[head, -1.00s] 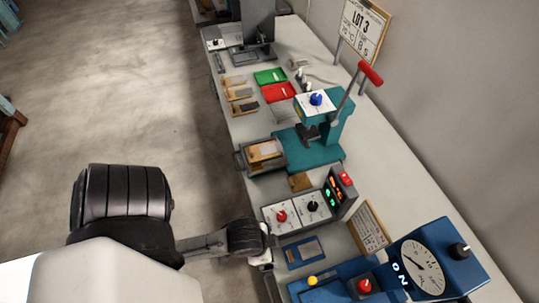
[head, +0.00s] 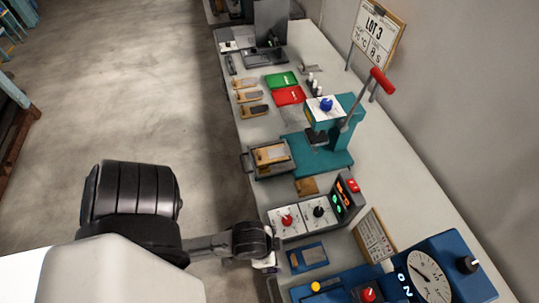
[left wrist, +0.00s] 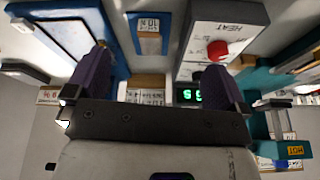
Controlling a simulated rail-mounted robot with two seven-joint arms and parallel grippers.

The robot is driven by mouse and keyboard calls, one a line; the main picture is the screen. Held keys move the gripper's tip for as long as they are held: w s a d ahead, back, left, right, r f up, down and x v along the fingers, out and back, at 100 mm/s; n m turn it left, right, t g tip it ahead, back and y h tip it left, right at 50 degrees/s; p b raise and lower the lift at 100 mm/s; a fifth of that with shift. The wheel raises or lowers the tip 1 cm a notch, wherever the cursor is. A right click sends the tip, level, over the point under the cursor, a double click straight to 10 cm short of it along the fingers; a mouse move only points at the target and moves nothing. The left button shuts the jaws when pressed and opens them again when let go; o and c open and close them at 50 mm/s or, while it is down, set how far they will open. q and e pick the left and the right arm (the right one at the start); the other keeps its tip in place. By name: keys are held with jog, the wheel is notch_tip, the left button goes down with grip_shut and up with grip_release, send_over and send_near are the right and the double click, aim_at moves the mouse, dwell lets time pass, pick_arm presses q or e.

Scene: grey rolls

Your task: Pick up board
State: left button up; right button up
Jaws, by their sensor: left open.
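Several small tan-and-grey boards (head: 248,97) lie in a column on the bench's left side in the head view. Another board (head: 271,153) sits in a dark tray with a handle (head: 288,172). A small brown piece (head: 307,186) lies in front of the teal press. A blue framed plate (head: 307,257) lies nearest my left gripper (head: 267,262), just to its right; what it holds is unclear. In the left wrist view my left gripper (left wrist: 157,88) has its two dark fingers wide apart, with nothing between them. My right gripper is not in view.
A control box (head: 302,216) with knobs and lit displays stands beyond the blue plate. A blue machine with a dial (head: 430,275) is at the near right. A teal press (head: 325,155) with a red-handled lever stands mid-bench. Green (head: 282,81) and red trays lie farther back.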

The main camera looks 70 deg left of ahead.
pick_arm(q)
jog(key=c, duration=1)
jog(key=shift+c, duration=0.2)
